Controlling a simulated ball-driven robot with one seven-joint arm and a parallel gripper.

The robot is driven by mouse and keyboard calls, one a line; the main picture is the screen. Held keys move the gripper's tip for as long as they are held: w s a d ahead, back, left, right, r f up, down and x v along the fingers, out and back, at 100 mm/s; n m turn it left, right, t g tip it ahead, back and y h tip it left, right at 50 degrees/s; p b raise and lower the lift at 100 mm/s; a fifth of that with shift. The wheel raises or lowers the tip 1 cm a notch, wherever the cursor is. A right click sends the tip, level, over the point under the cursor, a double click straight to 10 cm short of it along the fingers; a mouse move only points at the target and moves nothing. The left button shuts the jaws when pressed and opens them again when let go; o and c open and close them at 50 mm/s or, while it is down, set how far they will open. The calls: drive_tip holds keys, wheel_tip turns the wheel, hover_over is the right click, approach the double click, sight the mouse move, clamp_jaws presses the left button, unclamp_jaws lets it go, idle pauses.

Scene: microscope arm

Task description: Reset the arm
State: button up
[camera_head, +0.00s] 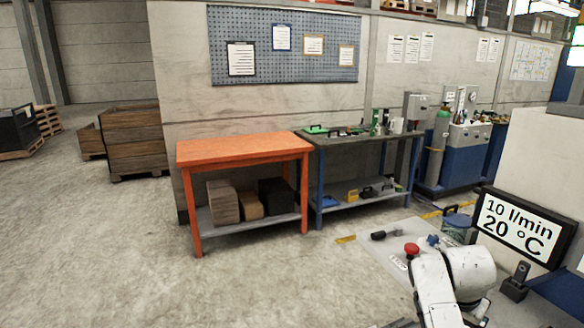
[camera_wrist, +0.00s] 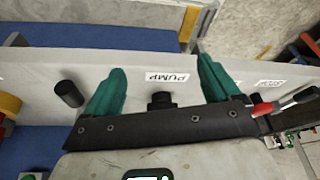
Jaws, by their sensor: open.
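My gripper (camera_wrist: 161,68) shows in the wrist view with two green fingers spread apart and nothing between them. A second black knob (camera_wrist: 69,93) is left of the left finger. In the head view my white arm (camera_head: 445,280) is at the lower right; its fingertips cannot be made out there.
A red-and-yellow button (camera_wrist: 8,106) is at the wrist view's left edge, and a red-tipped lever (camera_wrist: 263,108) is by the right finger. In the head view a display (camera_head: 522,227) stands right of my arm.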

drive_tip(key=s+a+f+n+t+y, duration=0.1)
drive_tip(key=s+a+f+n, duration=0.25)
drive_tip(key=s, duration=0.35)
drive_tip(key=s+a+f+n+y, duration=0.1)
drive_tip(key=s+a+f+n, duration=0.1)
drive_tip(key=s+a+f, duration=0.4)
drive_tip(key=s+a+r+n+t+y, duration=0.15)
drive_tip(key=s+n, duration=0.35)
drive_tip(key=s, duration=1)
drive_tip(key=s+f+g, duration=0.4)
drive_tip(key=s+f, duration=0.1)
drive_tip(key=s, duration=0.6)
drive_tip(key=shift+d+f+m+h, duration=0.3)
drive_tip(key=shift+d+m+h, duration=0.05)
drive_tip(key=shift+d, duration=0.1)
